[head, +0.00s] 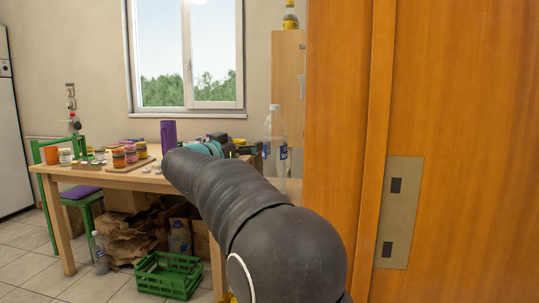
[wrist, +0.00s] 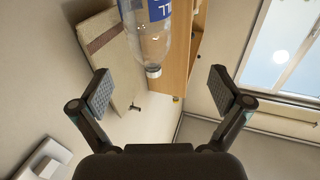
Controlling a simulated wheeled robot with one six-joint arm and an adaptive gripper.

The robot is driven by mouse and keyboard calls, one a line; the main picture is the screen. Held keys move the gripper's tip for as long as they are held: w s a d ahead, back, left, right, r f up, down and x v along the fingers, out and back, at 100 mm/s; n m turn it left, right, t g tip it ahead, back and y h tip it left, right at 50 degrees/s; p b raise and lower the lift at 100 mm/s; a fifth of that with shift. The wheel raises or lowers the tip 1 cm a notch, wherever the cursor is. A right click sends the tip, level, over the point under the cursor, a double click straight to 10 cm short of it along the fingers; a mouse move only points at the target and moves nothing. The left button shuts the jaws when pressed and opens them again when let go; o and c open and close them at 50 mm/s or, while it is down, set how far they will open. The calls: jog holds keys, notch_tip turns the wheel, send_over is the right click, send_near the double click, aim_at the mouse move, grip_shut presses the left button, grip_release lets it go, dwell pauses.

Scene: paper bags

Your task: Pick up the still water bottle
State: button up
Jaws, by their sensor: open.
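A clear plastic bottle with a blue label (head: 275,135) stands upright at the right end of the table area in the head view, partly hidden low down by my arm. In the wrist view the bottle (wrist: 150,38) is upside down, its cap pointing down between and beyond my fingers. My gripper (wrist: 162,92) is open and empty, with a finger on each side of the view. In the head view my gripper (head: 245,147) is small, just left of the bottle; I cannot tell if they touch.
A wooden table (head: 120,180) carries jars, cups and a purple container (head: 168,135). Below are a green crate (head: 168,276), brown paper bags (head: 132,235) and two more bottles (head: 99,253). An orange wooden door (head: 470,120) fills the right side. A cabinet (head: 288,75) stands behind the bottle.

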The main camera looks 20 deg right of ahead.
aim_at(275, 141)
jog(key=shift+m+g, duration=0.3)
jog(key=shift+g, duration=0.5)
jog(key=x, duration=0.4)
jog(key=f+x, duration=0.1)
jog(key=x, duration=0.9)
jog(key=shift+s+d+f, duration=0.2)
jog(key=shift+s+d, duration=0.1)
jog(key=shift+d, duration=0.05)
jog(key=c, duration=1.7)
jog(key=shift+r, duration=0.25)
